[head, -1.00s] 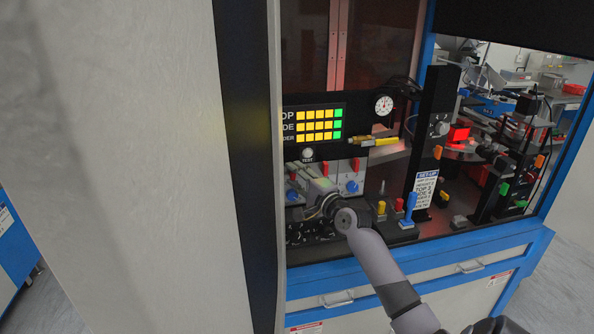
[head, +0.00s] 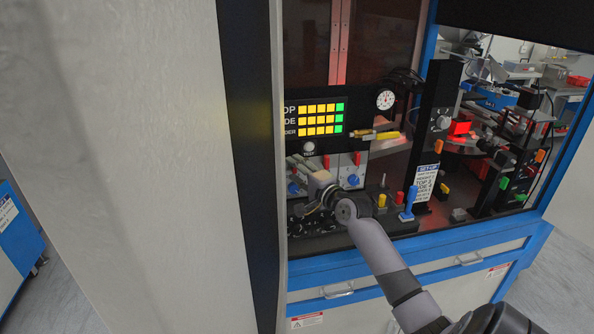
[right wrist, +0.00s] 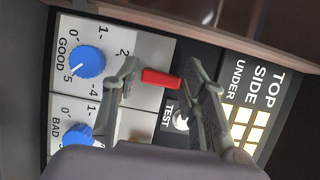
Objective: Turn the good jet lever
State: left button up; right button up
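The good jet lever is a short red lever (right wrist: 161,78) on a pale panel in the right wrist view, beside the blue knob marked GOOD (right wrist: 87,62). My right gripper (right wrist: 161,66) is open, with one finger on each side of the red lever. A small gap shows on the left side of the lever; whether the other finger touches it I cannot tell. In the head view my right gripper (head: 318,183) is at the lower panel and hides part of it. My left gripper is in neither view.
A white TEST button (right wrist: 181,121) sits close to one finger. A second blue knob marked BAD (right wrist: 78,135) is alongside. A tall grey cabinet panel (head: 120,170) fills the left.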

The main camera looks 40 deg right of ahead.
jog(key=shift+o, duration=1.3)
jog(key=shift+r, duration=0.1)
jog(key=shift+s, duration=0.1)
jog(key=s+a, duration=0.1)
jog(key=s, duration=1)
jog(key=shift+s+a, duration=0.15)
jog(key=shift+s, duration=0.25)
